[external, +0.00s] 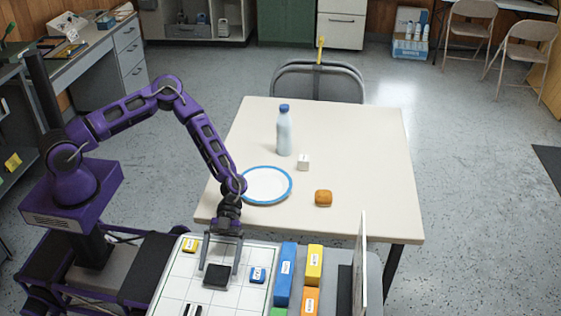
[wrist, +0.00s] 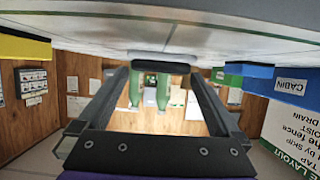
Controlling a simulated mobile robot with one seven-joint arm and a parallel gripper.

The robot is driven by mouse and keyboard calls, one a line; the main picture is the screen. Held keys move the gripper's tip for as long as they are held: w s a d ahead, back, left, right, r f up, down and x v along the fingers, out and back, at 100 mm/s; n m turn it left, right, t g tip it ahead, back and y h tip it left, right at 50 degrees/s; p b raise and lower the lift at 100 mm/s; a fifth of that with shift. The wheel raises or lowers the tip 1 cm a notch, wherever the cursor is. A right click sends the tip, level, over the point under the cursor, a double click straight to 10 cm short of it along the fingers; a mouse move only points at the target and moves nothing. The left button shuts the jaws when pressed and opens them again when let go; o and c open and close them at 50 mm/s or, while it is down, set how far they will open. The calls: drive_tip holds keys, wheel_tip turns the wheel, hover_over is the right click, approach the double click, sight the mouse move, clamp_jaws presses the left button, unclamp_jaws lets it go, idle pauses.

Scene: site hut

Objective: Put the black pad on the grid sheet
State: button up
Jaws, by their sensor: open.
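The black pad (external: 216,276) is a flat dark square, lying on the white grid sheet (external: 172,285) by the look of the external view. My gripper (external: 219,267) points down at it, with its fingers apart on either side of the pad. In the wrist view the dark pad (wrist: 160,66) shows between the open fingertips, close against the pale grid sheet (wrist: 90,32). Whether the fingers touch the pad I cannot tell.
The table behind holds a plate (external: 267,185) and bottle (external: 284,133).

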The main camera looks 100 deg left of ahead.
drive_tip(key=v, duration=1)
drive_tip(key=shift+a, duration=0.35)
